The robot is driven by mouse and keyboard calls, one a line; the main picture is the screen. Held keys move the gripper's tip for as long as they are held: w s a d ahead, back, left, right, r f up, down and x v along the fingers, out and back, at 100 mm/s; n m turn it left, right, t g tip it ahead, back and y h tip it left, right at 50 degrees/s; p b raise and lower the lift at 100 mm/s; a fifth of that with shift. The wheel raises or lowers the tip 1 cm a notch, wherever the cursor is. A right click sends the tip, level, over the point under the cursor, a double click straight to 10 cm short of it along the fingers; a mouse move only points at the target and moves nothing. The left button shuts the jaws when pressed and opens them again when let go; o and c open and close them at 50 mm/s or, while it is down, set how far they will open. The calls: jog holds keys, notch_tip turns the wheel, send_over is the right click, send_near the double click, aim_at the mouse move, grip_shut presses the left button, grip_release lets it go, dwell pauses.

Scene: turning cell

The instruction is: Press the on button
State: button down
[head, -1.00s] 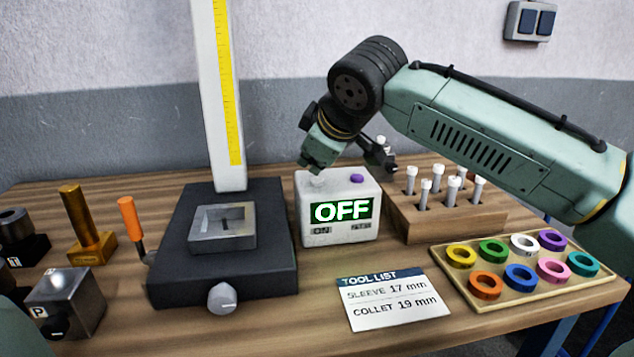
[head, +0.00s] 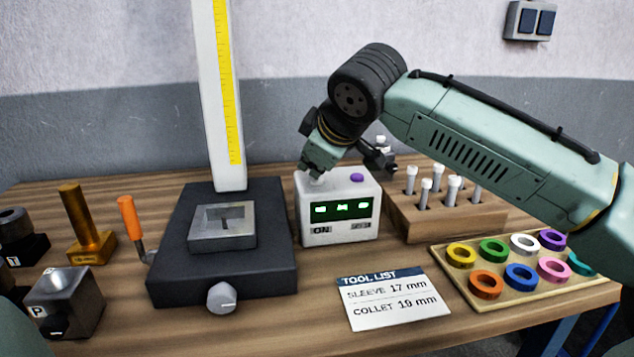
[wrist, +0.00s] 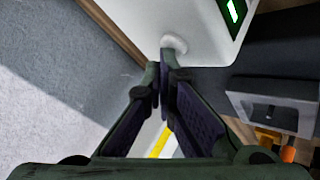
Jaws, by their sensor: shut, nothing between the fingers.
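The white display box (head: 340,232) stands mid-table, with a label reading ON at its lower left and a second label at its lower right. Its screen (head: 342,208) is lit with green marks on black. A purple button (head: 357,177) is on its top right. A pale round button (wrist: 174,43) is on its top left, mostly hidden by my gripper in the head view. My gripper (head: 314,174) is shut and empty, its tips down at that pale button. In the wrist view the fingertips (wrist: 165,68) are at the button's edge; I cannot tell whether they press it.
A dark height gauge (head: 270,272) with a white column stands left of the box. A wooden rack (head: 460,222) of white-topped pins and a tray (head: 560,290) of coloured rings are to the right. A tool list card (head: 394,300) lies in front.

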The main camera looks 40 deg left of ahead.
aim_at(313, 181)
jog(key=shift+r, duration=0.1)
jog(key=shift+r+p, duration=0.35)
jog(key=shift+p, duration=0.25)
notch_tip(313, 181, up, 6)
jog(key=p, duration=0.6)
